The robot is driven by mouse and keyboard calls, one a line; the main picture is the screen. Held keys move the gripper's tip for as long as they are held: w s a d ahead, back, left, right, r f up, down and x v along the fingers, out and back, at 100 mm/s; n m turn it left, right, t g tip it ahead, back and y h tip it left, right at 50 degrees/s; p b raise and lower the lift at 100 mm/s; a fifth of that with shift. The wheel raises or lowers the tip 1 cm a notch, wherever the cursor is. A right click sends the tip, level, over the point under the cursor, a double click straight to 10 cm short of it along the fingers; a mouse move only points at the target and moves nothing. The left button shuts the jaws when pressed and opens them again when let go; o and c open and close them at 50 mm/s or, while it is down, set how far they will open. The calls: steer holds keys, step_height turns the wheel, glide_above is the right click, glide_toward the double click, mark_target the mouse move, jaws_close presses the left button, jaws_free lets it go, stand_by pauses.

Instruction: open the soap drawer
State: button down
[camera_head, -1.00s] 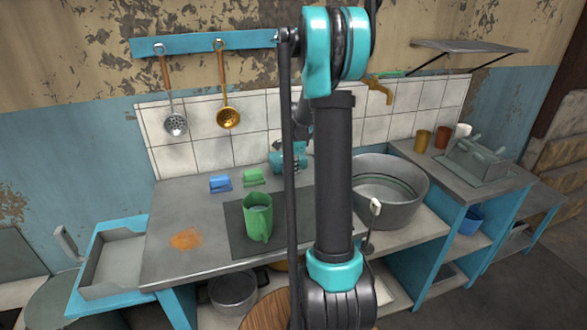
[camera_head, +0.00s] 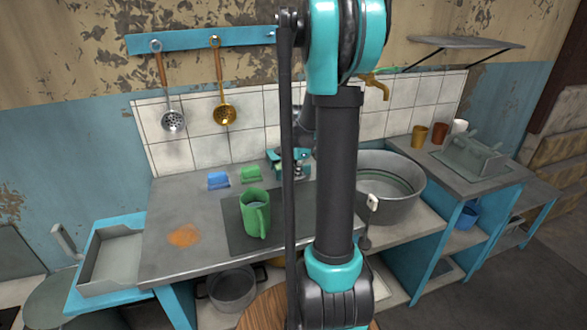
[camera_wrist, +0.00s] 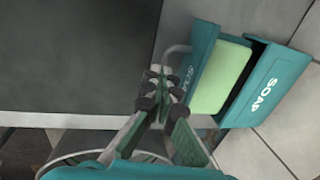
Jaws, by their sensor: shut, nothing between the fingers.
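The teal soap box (camera_wrist: 265,88), lettered SOAP, shows at the right of the wrist view. Its soap drawer (camera_wrist: 204,52) stands pulled out from the box, with a pale green soap bar (camera_wrist: 222,75) visible inside. A thin grey curved handle (camera_wrist: 172,50) is on the drawer's front. My gripper (camera_wrist: 160,76) is shut and empty, with its fingertips beside the drawer's front near the handle. I cannot tell whether they touch it.
A green mug (camera_head: 255,215) stands on a dark mat (camera_head: 237,238). Blue (camera_head: 218,180) and green (camera_head: 251,174) small blocks lie behind it. A large metal basin (camera_head: 395,205) is on the right. The tiled wall (camera_head: 210,150) closes the back.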

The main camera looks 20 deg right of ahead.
steer(key=shift+s+f, duration=0.1)
steer(key=shift+s, duration=0.2)
steer(key=c, duration=1.9)
jaws_free()
steer(key=shift+f, duration=0.1)
steer(key=shift+w, duration=0.15)
steer(key=shift+r, duration=0.2)
steer(key=r, duration=0.3)
steer(key=s+r, duration=0.1)
steer(key=r, duration=0.3)
steer(key=s+r, duration=0.1)
steer(key=r, duration=0.3)
steer(key=shift+s+r, duration=0.2)
steer(key=shift+r, duration=0.05)
